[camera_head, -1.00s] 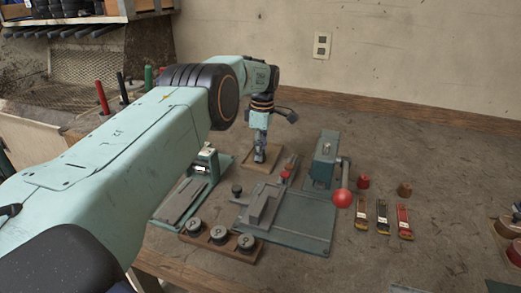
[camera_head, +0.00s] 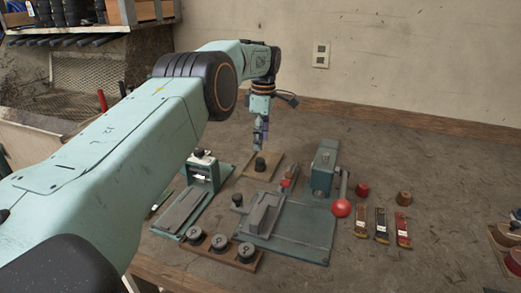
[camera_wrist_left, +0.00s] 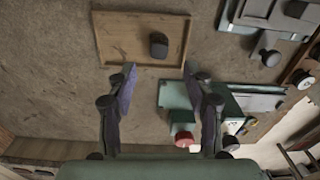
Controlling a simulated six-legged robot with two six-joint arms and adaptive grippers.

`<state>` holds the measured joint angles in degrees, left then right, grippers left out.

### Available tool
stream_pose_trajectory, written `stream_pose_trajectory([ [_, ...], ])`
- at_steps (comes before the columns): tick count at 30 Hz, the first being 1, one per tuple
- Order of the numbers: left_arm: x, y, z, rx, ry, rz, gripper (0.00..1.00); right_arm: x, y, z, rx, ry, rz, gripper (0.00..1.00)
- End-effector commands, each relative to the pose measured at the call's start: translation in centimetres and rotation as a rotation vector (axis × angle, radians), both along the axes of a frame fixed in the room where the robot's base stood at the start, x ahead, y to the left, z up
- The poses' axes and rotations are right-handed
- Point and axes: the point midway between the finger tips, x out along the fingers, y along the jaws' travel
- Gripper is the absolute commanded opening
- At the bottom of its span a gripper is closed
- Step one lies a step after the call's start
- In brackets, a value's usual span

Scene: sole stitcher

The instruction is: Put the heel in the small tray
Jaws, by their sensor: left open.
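A small dark heel (camera_head: 260,165) rests on the small wooden tray (camera_head: 275,163) toward the back of the bench. In the left wrist view the heel (camera_wrist_left: 158,45) lies inside the rim of the tray (camera_wrist_left: 120,58), right of its middle. My left gripper (camera_head: 257,148) is open and empty just above the tray, apart from the heel. In the left wrist view the fingers of my left gripper (camera_wrist_left: 158,68) are spread wide with nothing between them. My right gripper is not in view.
A green press with a red ball lever (camera_head: 341,208) stands right of the tray. A green plate with a grey block (camera_head: 265,212) lies in front. A wooden rack with round black knobs (camera_head: 220,243) is at the front edge. The bench behind the tray is clear.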

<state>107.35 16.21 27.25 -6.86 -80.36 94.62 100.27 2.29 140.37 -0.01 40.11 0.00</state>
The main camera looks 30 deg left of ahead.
Motion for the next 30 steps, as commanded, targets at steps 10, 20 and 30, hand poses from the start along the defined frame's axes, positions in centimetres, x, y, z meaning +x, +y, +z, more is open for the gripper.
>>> stream_pose_trajectory([
  [10,0.1,-0.2,4.7,0.0,0.0,0.0,0.51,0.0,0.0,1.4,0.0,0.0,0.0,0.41],
  [20,0.1,-0.2,4.9,-0.001,0.002,-0.001,0.51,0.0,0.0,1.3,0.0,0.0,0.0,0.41],
  [30,0.1,-0.2,5.3,0.0,0.001,0.0,0.51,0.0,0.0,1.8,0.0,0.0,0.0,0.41],
])
